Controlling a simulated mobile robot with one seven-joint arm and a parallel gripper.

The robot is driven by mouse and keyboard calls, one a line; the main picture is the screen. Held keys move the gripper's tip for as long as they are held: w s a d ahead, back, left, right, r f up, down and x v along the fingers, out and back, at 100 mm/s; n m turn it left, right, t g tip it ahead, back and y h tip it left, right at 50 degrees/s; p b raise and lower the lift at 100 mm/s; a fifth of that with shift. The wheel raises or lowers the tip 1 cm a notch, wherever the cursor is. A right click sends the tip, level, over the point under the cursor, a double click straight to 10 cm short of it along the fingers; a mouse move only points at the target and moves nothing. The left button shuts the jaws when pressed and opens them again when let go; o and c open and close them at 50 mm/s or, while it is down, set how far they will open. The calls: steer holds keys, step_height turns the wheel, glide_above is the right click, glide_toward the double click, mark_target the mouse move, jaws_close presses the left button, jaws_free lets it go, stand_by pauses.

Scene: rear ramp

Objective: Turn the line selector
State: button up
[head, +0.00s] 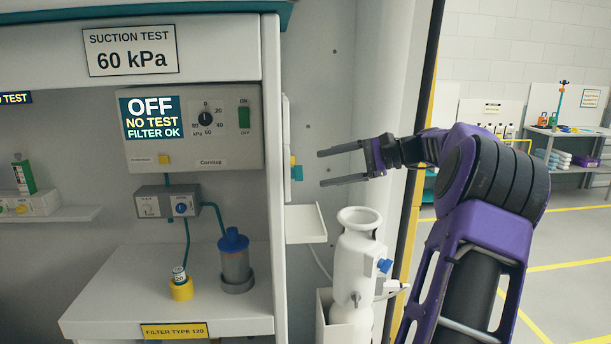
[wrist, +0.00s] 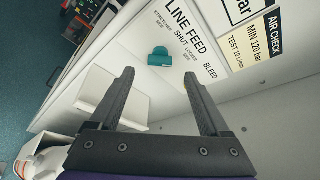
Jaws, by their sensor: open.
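The line selector (wrist: 160,57) is a small teal knob on a white panel with the words LINE FEED, SHUT and BLEED beside it. In the head view the teal knob (head: 297,173) shows edge-on, on the side wall of the cabinet. My gripper (head: 321,169) is open and empty, its fingers pointing left at the knob with a gap between. In the wrist view my gripper (wrist: 158,74) has the knob just beyond and between its two fingertips, not touching as far as I can see. The knob's exact pointer direction is unclear.
A small white shelf (head: 306,225) juts out below the knob, and a white cylinder (head: 357,255) with a blue knob stands below my gripper. A suction unit (head: 190,145) reading OFF, NO TEST is in the cabinet at left. An AIR CHECK label (wrist: 272,32) is beside the panel.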

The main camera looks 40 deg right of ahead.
mark_target(296, 173)
steer(key=x, duration=0.6)
steer(key=shift+c, duration=0.3)
jaws_close()
